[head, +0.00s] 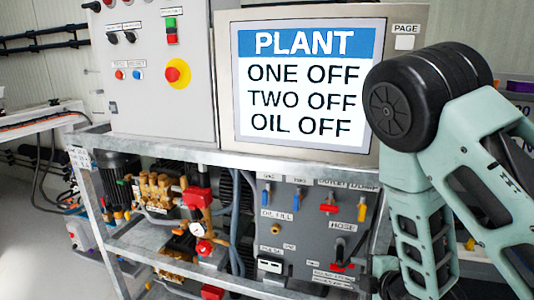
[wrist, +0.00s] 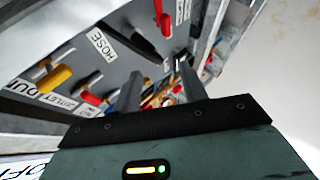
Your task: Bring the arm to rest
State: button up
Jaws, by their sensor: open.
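My gripper (wrist: 158,84) shows in the wrist view with its two dark fingers apart and nothing between them. It points past the grey valve panel, which is tilted in that view. My arm (head: 440,150) fills the right side of the head view, bent at a black joint, in front of the screen's right edge and the panel's right side. The gripper's fingers cannot be made out in the head view. The screen (head: 305,85) reads PLANT, ONE OFF, TWO OFF, OIL OFF.
The grey valve panel (head: 300,232) with red, blue and yellow handles sits close to the arm. A control box (head: 150,100) with a red emergency button stands left of the screen. Brass-headed pumps (head: 160,190) sit on the metal frame below. Open floor (head: 35,250) shows at left.

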jog(key=s+a+r+m+g+p, duration=0.3)
jog(key=s+a+r+m+g, duration=0.5)
jog(key=s+r, duration=0.35)
jog(key=s+r+m+g+h+p, duration=0.1)
jog(key=s+r+m+g+h, duration=0.1)
jog(key=s+r, duration=0.7)
jog(key=s+m+g, duration=0.1)
jog(key=s, duration=0.4)
jog(key=shift+a+h+p, duration=0.25)
jog(key=shift+h+p, duration=0.1)
jog(key=shift+h, duration=0.05)
